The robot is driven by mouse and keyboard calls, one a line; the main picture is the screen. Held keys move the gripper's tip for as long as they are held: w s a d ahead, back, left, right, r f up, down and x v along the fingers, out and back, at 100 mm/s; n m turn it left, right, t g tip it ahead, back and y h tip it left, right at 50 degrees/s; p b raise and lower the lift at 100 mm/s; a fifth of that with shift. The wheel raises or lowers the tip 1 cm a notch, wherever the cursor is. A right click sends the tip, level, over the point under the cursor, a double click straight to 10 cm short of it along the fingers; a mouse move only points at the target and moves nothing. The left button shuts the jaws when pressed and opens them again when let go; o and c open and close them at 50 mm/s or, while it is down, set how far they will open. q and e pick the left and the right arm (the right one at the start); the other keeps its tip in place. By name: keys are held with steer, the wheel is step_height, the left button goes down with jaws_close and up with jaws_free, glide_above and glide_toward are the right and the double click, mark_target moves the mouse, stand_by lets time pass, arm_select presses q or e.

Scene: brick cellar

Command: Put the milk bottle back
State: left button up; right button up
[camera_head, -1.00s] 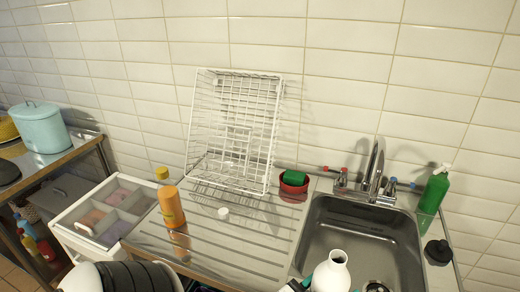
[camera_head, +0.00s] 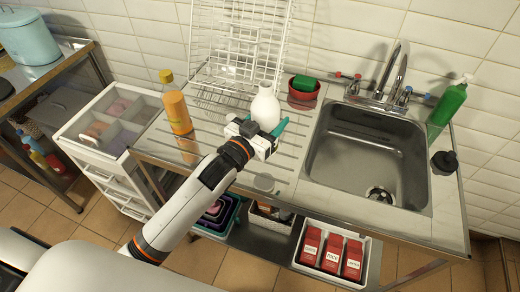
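The white milk bottle (camera_head: 265,106) is upright over the steel drainboard (camera_head: 287,171), in front of the white wire dish rack (camera_head: 240,45). My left gripper (camera_head: 262,130), with teal fingertips, comes in from the lower left and is around the bottle's lower part, one fingertip on each side. It appears shut on the bottle. The bottle's base is hidden by the gripper, so contact with the drainboard cannot be told. My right gripper is out of view.
An orange bottle (camera_head: 177,106) stands left of the milk bottle. A red bowl with a green sponge (camera_head: 303,91) is to its right. A pale round patch lies on the drainboard.

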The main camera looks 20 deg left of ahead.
arm_select(q)
steer(key=w+a+r, duration=0.2)
steer(key=w, duration=0.3)
step_height(320, 180, down, 10)
steer(key=shift+w+d, duration=0.1)
steer(key=shift+d, duration=0.05)
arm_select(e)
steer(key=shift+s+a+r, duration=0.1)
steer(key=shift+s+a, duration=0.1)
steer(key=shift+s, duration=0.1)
arm_select(q)
steer(key=shift+f, duration=0.15)
steer(key=o, duration=1.2)
steer(key=shift+c, duration=0.2)
